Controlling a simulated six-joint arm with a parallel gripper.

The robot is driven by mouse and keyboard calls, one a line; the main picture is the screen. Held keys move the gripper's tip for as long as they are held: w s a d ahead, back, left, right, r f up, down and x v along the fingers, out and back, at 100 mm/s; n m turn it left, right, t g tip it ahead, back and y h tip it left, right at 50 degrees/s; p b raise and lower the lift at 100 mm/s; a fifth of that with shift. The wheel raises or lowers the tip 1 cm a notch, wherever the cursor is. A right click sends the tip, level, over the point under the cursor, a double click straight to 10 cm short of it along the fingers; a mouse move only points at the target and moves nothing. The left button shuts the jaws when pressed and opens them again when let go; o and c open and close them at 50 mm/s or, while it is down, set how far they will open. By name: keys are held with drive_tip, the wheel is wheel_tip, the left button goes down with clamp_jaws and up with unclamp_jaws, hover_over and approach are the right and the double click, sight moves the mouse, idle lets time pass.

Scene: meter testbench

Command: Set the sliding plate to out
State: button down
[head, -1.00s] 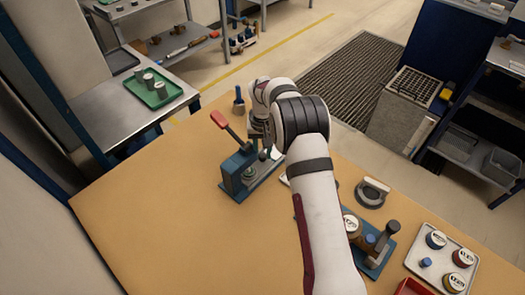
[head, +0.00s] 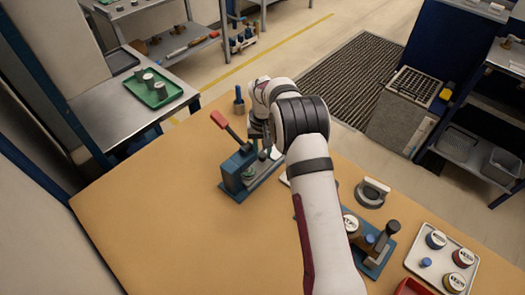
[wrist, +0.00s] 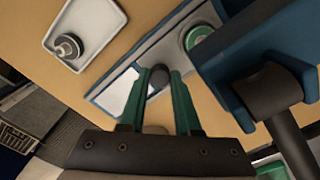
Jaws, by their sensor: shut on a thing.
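The blue press (head: 237,171) stands on the tan bench, with a red-handled lever (head: 220,119) raised on its left. Its grey sliding plate (wrist: 165,47) lies low on a blue base and carries a round green-rimmed piece (wrist: 198,38). In the head view the plate (head: 266,168) shows partly, running out from the press towards the upper right. My gripper (wrist: 159,74) has its green fingers on either side of a dark round knob (wrist: 161,76) at the plate's outer part and is shut on it. In the head view my arm hides most of the gripper.
The blue press body (wrist: 265,60) and its dark column stand close to my fingers at the right of the wrist view. A white tray (wrist: 85,28) with a dark piece lies beside the base. A blue-based fixture (head: 375,250) and a tray (head: 441,262) stand right of my arm.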

idle(0.3)
drive_tip(key=w+d, duration=0.3)
drive_tip(key=shift+w+d, duration=0.25)
drive_tip(key=c, duration=0.6)
unclamp_jaws()
wheel_tip(320, 180, up, 16)
drive_tip(key=shift+f, duration=0.1)
